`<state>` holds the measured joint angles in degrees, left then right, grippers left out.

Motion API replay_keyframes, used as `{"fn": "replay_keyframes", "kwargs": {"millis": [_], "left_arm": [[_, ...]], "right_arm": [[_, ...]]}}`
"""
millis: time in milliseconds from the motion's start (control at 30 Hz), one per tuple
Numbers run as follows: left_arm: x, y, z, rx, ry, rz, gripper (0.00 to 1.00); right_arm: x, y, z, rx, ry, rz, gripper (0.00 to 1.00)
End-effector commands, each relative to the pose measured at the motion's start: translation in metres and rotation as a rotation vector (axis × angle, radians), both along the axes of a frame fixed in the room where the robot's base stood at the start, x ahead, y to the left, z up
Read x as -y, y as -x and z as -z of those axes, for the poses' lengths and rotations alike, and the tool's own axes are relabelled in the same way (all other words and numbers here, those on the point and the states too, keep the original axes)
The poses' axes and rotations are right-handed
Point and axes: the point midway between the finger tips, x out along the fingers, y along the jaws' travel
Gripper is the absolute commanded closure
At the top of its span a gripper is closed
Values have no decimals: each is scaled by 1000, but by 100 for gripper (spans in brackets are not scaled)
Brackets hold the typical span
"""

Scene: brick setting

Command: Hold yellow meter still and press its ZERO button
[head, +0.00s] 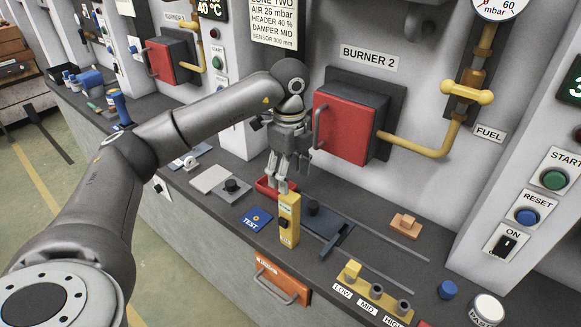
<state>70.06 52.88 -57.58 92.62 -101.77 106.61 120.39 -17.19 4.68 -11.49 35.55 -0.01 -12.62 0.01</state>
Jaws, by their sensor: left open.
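The yellow meter (289,221) stands upright on the dark counter, near its front edge. It has a dark part on its front face; its ZERO button is too small to make out. My left gripper (281,187) comes from above, fingers pointing down, at the top of the meter. It is open; I cannot tell whether its fingertips touch the meter. My right gripper is out of view.
A blue TEST card (256,219) lies left of the meter. A red tray (267,185) is behind it. A dark lever (336,240) in a slotted track is to the right.

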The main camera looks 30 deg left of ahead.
Motion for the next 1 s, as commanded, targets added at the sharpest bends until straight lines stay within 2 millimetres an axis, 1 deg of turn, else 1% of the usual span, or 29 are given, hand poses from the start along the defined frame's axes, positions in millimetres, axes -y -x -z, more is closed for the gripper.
{"fn": "replay_keyframes", "kwargs": {"millis": [33,300,500,700,933,967,1000], "left_arm": [[0,1,7,-5,0,1,41],[0,1,56,-5,2,2,41],[1,1,83,-2,3,4,41],[1,1,94,0,3,4,41],[1,1,94,0,3,5,41],[1,1,94,0,3,5,44],[1,1,94,1,3,5,49]], "right_arm": [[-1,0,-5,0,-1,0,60],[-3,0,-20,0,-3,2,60],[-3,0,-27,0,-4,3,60],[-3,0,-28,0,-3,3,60],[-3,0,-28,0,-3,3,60],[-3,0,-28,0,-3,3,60],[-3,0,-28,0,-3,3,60]]}}
